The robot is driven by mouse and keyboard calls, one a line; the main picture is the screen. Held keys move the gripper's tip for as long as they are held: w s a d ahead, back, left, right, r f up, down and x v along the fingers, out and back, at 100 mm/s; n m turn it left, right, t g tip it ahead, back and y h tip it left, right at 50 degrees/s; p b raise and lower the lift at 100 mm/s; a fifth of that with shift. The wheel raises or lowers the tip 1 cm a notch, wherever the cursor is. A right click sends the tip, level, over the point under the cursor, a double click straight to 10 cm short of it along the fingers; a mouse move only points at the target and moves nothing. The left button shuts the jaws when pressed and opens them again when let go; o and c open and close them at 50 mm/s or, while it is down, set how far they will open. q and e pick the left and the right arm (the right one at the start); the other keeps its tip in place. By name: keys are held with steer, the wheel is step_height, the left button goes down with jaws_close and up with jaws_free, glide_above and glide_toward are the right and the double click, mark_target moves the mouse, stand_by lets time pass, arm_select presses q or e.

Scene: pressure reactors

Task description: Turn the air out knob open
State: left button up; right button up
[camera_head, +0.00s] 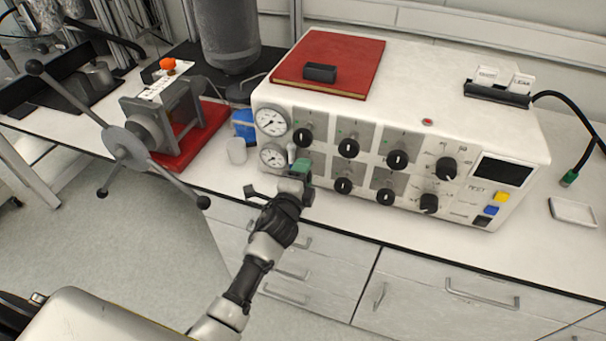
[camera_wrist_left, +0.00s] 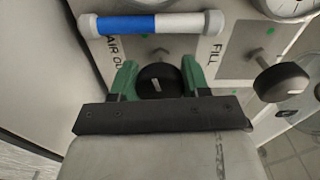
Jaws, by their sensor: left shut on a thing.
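The air out knob (camera_wrist_left: 157,82) is black with a short white mark, on a grey panel beside the partly covered "AIR OUT" lettering (camera_wrist_left: 115,50). My left gripper (camera_wrist_left: 158,80) has its green fingers on both sides of this knob, shut on it. In the wrist view the white mark runs nearly up and down, slightly tilted. In the head view my left gripper (camera_head: 298,172) is at the left end of the white control box's front, below the lower gauge, and hides the knob. My right gripper is not in view.
Another black knob (camera_wrist_left: 282,82) sits close by on the panel. A blue and white bar (camera_wrist_left: 150,24) is just beyond the gripped knob. Two gauges, the upper one here (camera_head: 272,120), are at the box's left. A spoked handwheel (camera_head: 125,145) stands at the left.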

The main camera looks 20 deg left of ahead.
arm_select(q)
steer(key=shift+f+n, duration=0.1)
steer(key=shift+n, duration=1.5)
steer(key=o, duration=0.9)
steer(key=s, duration=0.5)
steer(key=s+b, duration=0.1)
steer(key=s, duration=0.5)
steer(key=shift+a, duration=0.2)
steer(key=shift+w, duration=0.1)
